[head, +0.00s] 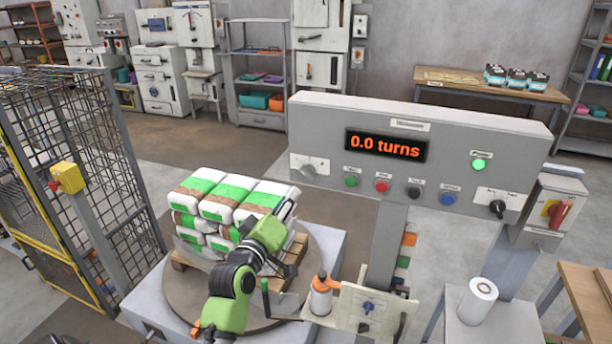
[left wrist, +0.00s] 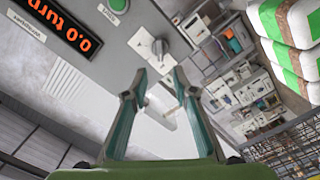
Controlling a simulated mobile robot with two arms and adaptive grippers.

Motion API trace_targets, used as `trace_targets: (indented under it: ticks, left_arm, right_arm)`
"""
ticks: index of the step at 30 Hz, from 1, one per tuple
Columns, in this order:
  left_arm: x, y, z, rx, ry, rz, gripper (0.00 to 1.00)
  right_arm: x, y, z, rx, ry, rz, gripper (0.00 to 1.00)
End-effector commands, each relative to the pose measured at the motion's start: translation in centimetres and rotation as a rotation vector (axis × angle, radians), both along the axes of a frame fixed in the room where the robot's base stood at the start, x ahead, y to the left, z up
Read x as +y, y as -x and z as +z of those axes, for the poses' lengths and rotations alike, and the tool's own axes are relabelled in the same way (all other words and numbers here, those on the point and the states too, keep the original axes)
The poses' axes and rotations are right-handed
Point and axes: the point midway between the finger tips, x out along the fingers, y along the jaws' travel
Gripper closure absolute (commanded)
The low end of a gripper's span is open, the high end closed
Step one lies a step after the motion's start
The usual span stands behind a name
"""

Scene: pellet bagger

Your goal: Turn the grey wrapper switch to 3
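The grey wrapper switch (head: 308,171) is a round knob on a light plate at the left end of the grey control panel (head: 330,115). The panel's display (head: 385,146) reads 0.0 turns. In the left wrist view the switch (left wrist: 160,47) is just beyond my fingertips, apart from them. Its scale is too small to read. My left gripper (left wrist: 159,78) is open and empty, fingers pointing toward the switch. In the head view my green left arm reaches up in front of the pallet stack, and its gripper (head: 284,231) is below and left of the switch. My right gripper is not in view.
White-green bags (head: 235,200) are stacked on a pallet on the turntable (head: 185,300). Several buttons and a black switch (head: 497,208) sit right of the grey switch. A bottle (head: 320,298) stands below the panel. A mesh fence (head: 85,160) is at left.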

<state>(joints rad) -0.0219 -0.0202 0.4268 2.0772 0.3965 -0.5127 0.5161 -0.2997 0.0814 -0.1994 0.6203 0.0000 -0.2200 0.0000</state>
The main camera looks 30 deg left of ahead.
Motion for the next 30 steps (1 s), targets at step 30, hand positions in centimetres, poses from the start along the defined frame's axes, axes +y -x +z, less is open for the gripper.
trace_targets:
  ticks: [30]
  left_arm:
    - [2.5, -10.6, 0.0, 0.002, -0.003, 0.0, 0.74]
  right_arm:
    - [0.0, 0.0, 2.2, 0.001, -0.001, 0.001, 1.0]
